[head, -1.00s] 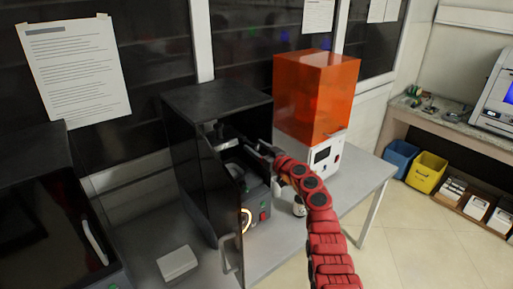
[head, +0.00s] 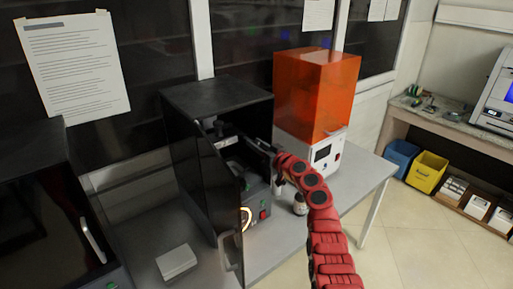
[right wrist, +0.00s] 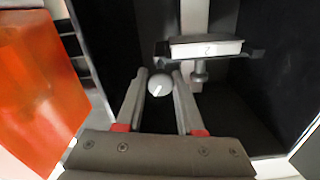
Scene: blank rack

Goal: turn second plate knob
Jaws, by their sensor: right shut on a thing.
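The open black printer (head: 215,95) stands on the grey table in the head view. Inside it, the right wrist view shows a plate with a white label "2" (right wrist: 206,48) on an arm, with a small fitting below it. A round grey knob (right wrist: 160,84) with a white mark line sits in front, left of the label. My right gripper (right wrist: 160,90) reaches into the printer from the right, its two fingers shut on the knob, one on each side. In the head view my right gripper (head: 262,148) partly hides the knob area. My left gripper is not in view.
An orange-covered printer (head: 315,95) stands close on the right, beside my right arm. The black printer's door (head: 222,200) hangs open at the front left. A small white box (head: 177,262) lies on the table. Another dark printer (head: 50,210) is at the far left.

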